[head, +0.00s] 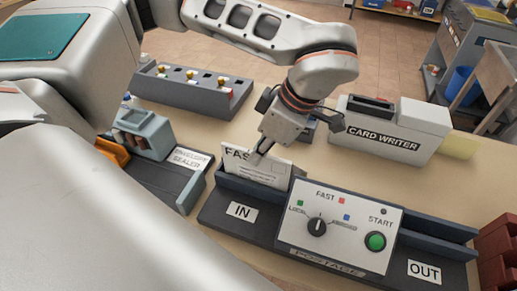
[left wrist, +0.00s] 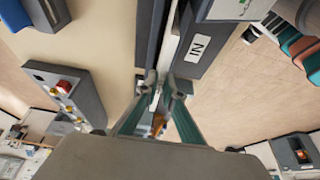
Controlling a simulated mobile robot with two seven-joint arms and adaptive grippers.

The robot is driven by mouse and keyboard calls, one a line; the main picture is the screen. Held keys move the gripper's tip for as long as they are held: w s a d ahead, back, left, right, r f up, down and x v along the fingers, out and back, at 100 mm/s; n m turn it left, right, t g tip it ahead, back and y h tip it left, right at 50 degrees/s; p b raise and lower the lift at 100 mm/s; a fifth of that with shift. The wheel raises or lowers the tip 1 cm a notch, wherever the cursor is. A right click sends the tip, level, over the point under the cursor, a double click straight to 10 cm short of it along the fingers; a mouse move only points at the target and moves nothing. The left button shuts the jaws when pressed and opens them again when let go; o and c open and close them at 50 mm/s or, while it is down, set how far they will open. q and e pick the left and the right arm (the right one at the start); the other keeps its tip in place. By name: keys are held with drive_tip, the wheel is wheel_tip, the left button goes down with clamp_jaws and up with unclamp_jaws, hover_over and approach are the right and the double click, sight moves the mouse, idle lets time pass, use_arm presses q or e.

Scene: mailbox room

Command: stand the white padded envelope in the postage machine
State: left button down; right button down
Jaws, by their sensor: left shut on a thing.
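The white padded envelope (head: 270,174), marked with letters starting "FAS", stands upright at the IN end of the postage machine (head: 340,230). Its lower part is hidden behind the machine's dark front wall. My left gripper (head: 258,156) comes down from above and is shut on the envelope's top edge. In the left wrist view the left gripper's fingertips (left wrist: 165,82) are close together over the slot beside the IN label (left wrist: 196,47). The envelope is seen almost edge-on there, so its depth in the slot cannot be told. My right gripper is not in view.
The card writer (head: 388,128) stands behind the machine. The envelope sealer (head: 180,165) is to the left. A grey box with several knobs (head: 190,90) is at the back left. Dark red blocks (head: 497,255) sit at the right edge, near the OUT end.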

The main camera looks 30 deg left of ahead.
use_arm(q)
drive_tip(key=shift+f+b, duration=0.45)
drive_tip(key=shift+f, duration=0.5)
drive_tip(key=c, duration=2.1)
unclamp_jaws()
drive_tip(key=shift+r, duration=0.1)
drive_tip(key=shift+r+p, duration=1.2)
drive_tip(key=shift+r, duration=0.4)
drive_tip(key=shift+r+p, duration=1.35)
drive_tip(key=shift+r, duration=0.55)
